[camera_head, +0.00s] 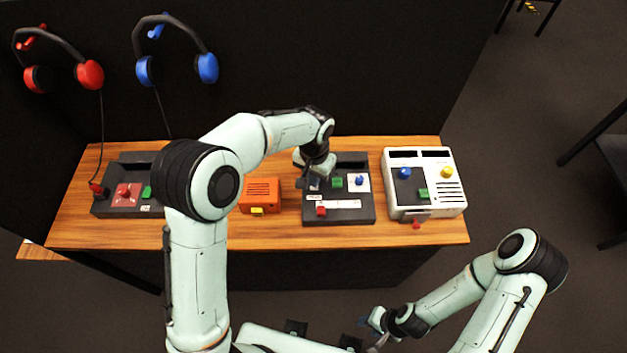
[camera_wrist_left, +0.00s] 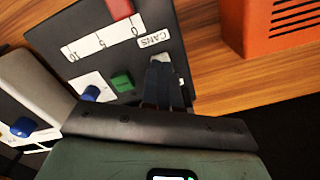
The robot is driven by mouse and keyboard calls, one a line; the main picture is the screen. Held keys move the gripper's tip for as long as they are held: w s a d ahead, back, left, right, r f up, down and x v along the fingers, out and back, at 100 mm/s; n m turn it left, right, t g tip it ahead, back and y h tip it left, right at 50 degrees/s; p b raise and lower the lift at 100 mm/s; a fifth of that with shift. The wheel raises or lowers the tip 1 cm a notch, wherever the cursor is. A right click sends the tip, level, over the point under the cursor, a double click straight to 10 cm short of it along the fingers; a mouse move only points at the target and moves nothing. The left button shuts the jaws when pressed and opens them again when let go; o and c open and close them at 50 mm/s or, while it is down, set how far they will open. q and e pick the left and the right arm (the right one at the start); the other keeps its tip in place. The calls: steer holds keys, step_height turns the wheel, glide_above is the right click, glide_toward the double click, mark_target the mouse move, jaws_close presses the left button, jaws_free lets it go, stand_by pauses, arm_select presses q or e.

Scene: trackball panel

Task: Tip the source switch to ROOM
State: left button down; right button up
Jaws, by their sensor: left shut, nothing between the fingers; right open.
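The dark middle panel (camera_head: 348,216) lies on the wooden table; it also shows in the left wrist view (camera_wrist_left: 62,30). Its white CANS label (camera_wrist_left: 152,38) is readable in the left wrist view. My left gripper (camera_head: 309,184) is shut and empty, low over the panel's left side. In the left wrist view its fingertips (camera_wrist_left: 162,62) are right beside the CANS label. The source switch and any ROOM label cannot be made out; the fingers cover that spot. I cannot tell whether the fingers touch the switch. My right gripper (camera_head: 372,321) is open, in front of the table.
The panel also carries a red slider (camera_head: 321,211), a green button (camera_head: 337,182) and a blue knob (camera_head: 360,180). An orange box (camera_head: 260,193) stands close on the left, a white console (camera_head: 425,205) on the right. Another dark panel (camera_head: 117,208) is at the far left.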

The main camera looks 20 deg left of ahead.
arm_select(q)
steer(key=shift+f+b, duration=0.45)
steer(key=shift+f, duration=0.6)
arm_select(e)
steer(key=shift+s+f, duration=0.45)
steer(key=shift+f, duration=0.1)
arm_select(q)
steer(key=shift+r+p, duration=1.65)
steer(key=shift+r, duration=1.95)
steer(key=shift+f, duration=0.1)
arm_select(e)
steer(key=w+r, duration=0.3)
steer(key=r, duration=0.1)
steer(key=shift+w+r, duration=0.1)
steer(key=shift+w, duration=0.25)
steer(key=shift+s, duration=0.1)
